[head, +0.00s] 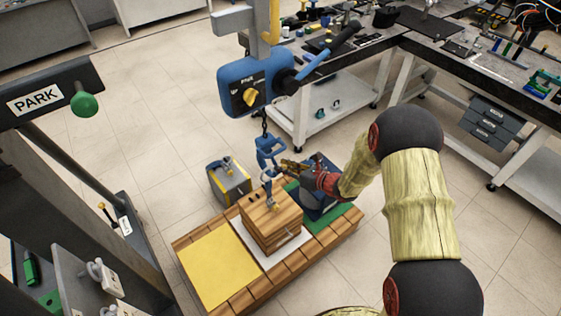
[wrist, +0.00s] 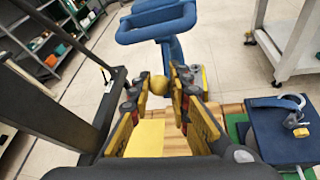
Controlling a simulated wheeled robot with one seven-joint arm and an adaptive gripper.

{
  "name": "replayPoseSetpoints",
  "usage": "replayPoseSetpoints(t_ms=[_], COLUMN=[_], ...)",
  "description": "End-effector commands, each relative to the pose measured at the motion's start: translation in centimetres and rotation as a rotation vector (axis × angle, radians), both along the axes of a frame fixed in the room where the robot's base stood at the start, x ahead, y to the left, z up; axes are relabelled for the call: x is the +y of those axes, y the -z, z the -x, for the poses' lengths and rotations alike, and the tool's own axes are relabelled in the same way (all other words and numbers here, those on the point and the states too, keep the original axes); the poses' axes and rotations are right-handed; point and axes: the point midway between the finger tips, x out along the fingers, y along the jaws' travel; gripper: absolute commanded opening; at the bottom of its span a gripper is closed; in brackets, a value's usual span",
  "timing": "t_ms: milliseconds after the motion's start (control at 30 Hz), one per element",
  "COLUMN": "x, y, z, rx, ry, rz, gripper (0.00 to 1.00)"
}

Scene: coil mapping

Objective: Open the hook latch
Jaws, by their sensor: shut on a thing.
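A blue hook (head: 266,149) hangs on a dark chain under a blue hoist box (head: 254,82). Its blue frame fills the top middle of the wrist view (wrist: 158,30). My gripper (head: 288,167) reaches it from the right in the head view. In the wrist view my gripper (wrist: 160,76) is shut on a round yellow knob (wrist: 158,85) at the hook. The knob sits between the two fingertips. The hook's lower end hangs just above a wooden crate (head: 272,228); whether it touches the fitting on top, I cannot tell. The latch itself is not clearly visible.
The crate stands on a pallet with a yellow pad (head: 218,268) to its left. A dark blue box (head: 318,200) stands on green to its right, and a grey-yellow box (head: 229,181) behind. A PARK post (head: 36,100) stands left; workbenches (head: 345,45) are behind.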

Motion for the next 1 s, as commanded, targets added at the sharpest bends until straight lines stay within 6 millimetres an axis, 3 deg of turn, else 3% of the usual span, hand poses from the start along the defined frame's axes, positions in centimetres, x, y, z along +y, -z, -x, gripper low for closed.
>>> replayPoseSetpoints(t_ms=[33, 333, 1000], x=[0.1, 0.2, 0.3], y=[-1.3, -2.9, -3.8], z=[0.0, -0.1, -0.5], rx=[0.028, 0.18, 0.322], ry=[-0.002, -0.002, 0.001], rz=[0.019, 0.121, 0.216], gripper=[0.0, 0.0, 0.0])
